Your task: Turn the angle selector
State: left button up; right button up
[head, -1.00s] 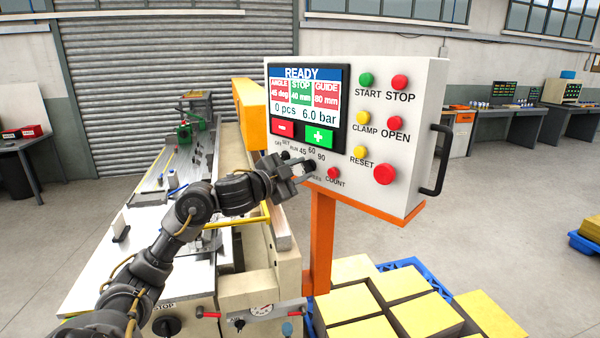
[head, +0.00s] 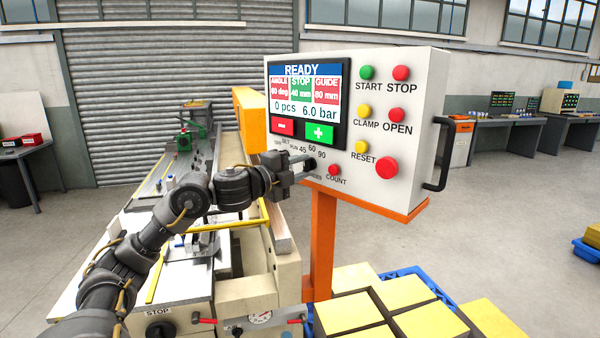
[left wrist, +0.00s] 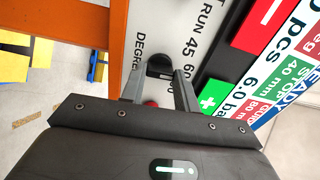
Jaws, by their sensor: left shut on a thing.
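The control panel (head: 410,200) is a white box on an orange post. The black angle selector knob (head: 311,164) is low on its face, beside the marks 45, 60 and 90. My left gripper (head: 304,166) is shut on the knob, which it partly hides. In the left wrist view the dark knob (left wrist: 160,66) sits between the tips of my left gripper (left wrist: 160,76), near the DEGREES label. The screen (head: 305,92) says READY, and its red ANGLE field seems to read 60 deg. My right gripper is not in view.
Push buttons, including the red COUNT button (head: 334,170) close to my gripper and a large red one (head: 387,168), are on the panel. A black handle (head: 440,155) is on its right side. Yellow-topped blocks (head: 347,312) on a blue pallet are below.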

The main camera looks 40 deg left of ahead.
pick_arm(q)
jog(key=shift+f, duration=0.1)
dwell(0.5)
jog(key=o, duration=1)
jog(key=shift+s, duration=0.1)
jog(key=shift+s+b, duration=0.35)
jog(key=s+b, duration=0.2)
jog(key=s, duration=0.1)
jog(key=s+b, duration=0.2)
jog(key=s, duration=0.1)
jog(key=s+a+b, duration=0.1)
jog(key=s+b, duration=0.1)
jog(key=s, duration=0.2)
